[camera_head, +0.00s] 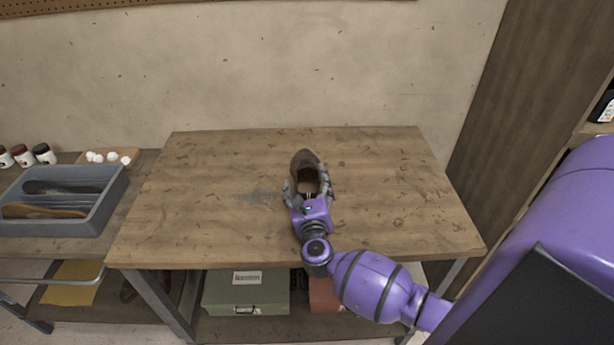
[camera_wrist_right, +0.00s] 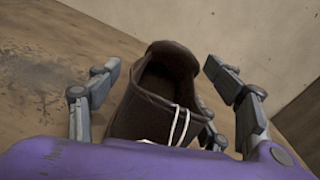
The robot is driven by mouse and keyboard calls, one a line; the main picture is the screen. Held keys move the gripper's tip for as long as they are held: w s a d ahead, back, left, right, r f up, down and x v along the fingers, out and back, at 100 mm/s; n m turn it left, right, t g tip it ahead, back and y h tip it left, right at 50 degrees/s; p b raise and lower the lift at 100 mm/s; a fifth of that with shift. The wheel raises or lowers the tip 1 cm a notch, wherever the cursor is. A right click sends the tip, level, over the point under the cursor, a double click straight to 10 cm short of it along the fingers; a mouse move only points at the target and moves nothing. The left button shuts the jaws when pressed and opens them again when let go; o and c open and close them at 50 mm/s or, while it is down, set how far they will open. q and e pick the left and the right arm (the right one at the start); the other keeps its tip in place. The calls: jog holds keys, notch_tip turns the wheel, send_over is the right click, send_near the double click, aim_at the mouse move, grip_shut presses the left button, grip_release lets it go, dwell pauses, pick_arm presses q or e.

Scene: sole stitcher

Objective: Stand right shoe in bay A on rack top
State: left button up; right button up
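In the right wrist view the dark shoe (camera_wrist_right: 155,105) with white laces stands between the spread fingers of my right gripper (camera_wrist_right: 163,75). A gap shows between the left finger and the shoe; the right fingers are close beside it. I see no grip closed on it. My left gripper is not in view. I cannot identify bay A or the rack top.
A grey tray (camera_head: 113,192) with brushes, several jars and a small box (camera_head: 112,152) stand on a side table at the left. A green box (camera_head: 245,305) lies under the workbench. A tall wooden unit (camera_head: 510,90) stands at the right. The bench is clear around the shoe.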

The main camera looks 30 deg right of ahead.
jog(key=c, duration=1.4)
jog(key=shift+r, duration=0.1)
jog(key=shift+c, duration=0.2)
